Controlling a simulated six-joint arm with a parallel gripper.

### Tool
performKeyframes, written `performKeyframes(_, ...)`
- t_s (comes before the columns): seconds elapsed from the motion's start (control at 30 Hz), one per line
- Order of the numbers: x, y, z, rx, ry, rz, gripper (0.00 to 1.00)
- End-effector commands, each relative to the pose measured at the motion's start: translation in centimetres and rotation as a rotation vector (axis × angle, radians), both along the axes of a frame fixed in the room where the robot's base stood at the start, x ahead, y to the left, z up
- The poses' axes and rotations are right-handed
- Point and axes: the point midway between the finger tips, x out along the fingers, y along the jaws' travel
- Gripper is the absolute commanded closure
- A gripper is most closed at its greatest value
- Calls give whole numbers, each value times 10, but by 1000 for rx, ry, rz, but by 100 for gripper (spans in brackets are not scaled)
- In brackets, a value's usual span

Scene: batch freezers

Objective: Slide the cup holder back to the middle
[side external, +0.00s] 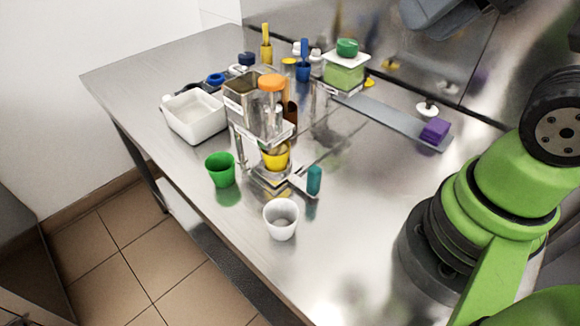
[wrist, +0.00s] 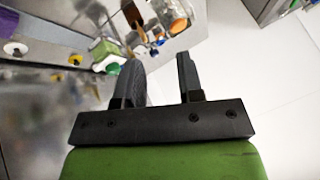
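A yellow cup (side external: 275,156) sits in a small clear holder (side external: 270,180) low under a dispenser with an orange-topped clear cylinder (side external: 272,100). A teal upright knob (side external: 314,180) stands at the end of a short arm on the holder's right. I cannot tell for sure that this is the cup holder the task names. My gripper (wrist: 157,62) shows only in the wrist view. Its two dark fingers are apart with nothing between them, and the bench items lie well beyond them.
A green cup (side external: 220,169) and a white cup (side external: 281,218) stand near the front edge. A white bin (side external: 194,117) is at the left. A metal rail (side external: 390,119) with a purple block (side external: 435,130) runs along the back right. The bench right of the white cup is clear.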

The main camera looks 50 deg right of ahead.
Motion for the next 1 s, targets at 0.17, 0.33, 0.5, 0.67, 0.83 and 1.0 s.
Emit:
performKeyframes(0.17, 27, 3, -18, -45, 119, 46, 53)
performKeyframes(0.33, 61, 10, -54, -114, 265, 120, 53)
performKeyframes(0.5, 86, 22, -104, -186, 403, 207, 53)
performKeyframes(0.67, 96, 31, -151, -241, 506, 282, 53)
performKeyframes(0.83, 98, 37, -181, -273, 563, 328, 53)
performKeyframes(1.0, 98, 38, -194, -279, 577, 339, 53)
